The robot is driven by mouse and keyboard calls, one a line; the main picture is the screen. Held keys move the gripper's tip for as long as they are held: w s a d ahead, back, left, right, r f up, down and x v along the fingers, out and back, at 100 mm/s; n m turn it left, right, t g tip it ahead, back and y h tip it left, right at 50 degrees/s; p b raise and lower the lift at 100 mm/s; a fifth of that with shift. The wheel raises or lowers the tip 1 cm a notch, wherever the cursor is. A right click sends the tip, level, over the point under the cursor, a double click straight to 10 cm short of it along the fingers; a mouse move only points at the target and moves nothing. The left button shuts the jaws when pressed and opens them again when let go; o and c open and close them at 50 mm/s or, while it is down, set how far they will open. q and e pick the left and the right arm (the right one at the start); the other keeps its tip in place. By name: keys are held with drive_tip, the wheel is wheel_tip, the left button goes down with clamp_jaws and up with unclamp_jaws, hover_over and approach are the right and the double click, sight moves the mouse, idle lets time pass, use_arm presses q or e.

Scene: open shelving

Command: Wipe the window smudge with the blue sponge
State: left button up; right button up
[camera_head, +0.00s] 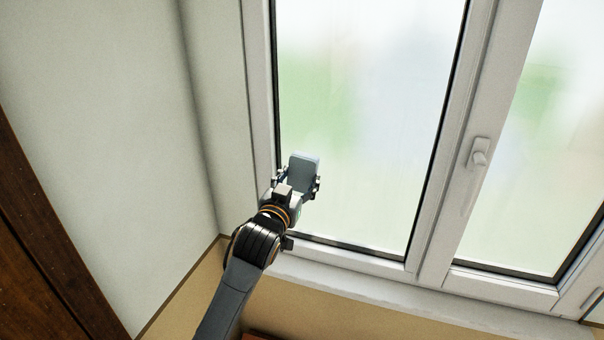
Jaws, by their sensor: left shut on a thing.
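My left gripper (297,184) is shut on the blue sponge (304,170), which looks grey-blue and box-shaped between the fingers. The gripper holds it in front of the lower left part of the left window pane (365,100). I cannot tell whether the sponge touches the glass. The pane looks hazy, with blurred green and pale blue patches; I cannot make out a distinct smudge. My right gripper is not in view.
A white frame (428,215) with a handle (479,155) divides the two panes. A white sill (370,285) runs below. A pale wall (110,110) is on the left, with a dark brown wooden panel (35,250) at the lower left.

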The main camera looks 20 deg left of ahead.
use_arm(q)
drive_tip(key=shift+s+d, duration=0.1)
drive_tip(key=shift+s, duration=0.85)
drive_tip(key=s, duration=0.3)
idle(0.4)
